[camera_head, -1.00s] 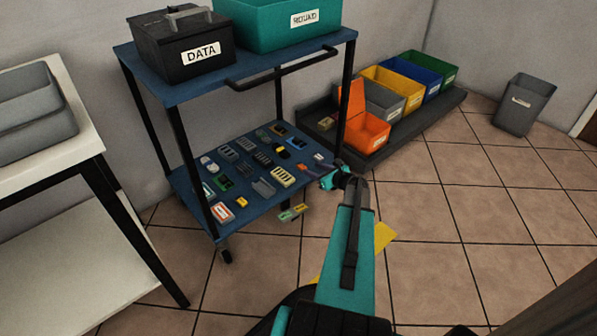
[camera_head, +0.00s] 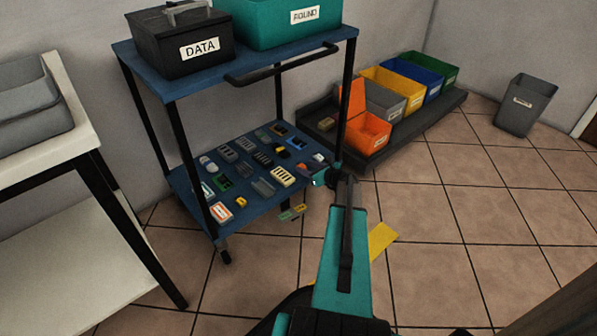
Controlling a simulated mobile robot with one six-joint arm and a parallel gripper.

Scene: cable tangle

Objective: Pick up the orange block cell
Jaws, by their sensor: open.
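An orange block with a pale top (camera_head: 221,213) lies at the near left corner of the lower blue shelf (camera_head: 254,210) of the cart. I cannot tell which of the two is the orange block cell. My gripper (camera_head: 317,181) is at the right edge of the lower shelf, beside the right cart post. It is small in view, open, and apart from the near-left orange block. Its fingertips are hard to make out, and nothing shows between them.
Several other small blocks crowd the shelf, including a yellow one (camera_head: 241,202). The upper shelf (camera_head: 206,82) carries a black DATA box (camera_head: 165,50) and a teal bin (camera_head: 258,30). The cart's posts stand close to my arm.

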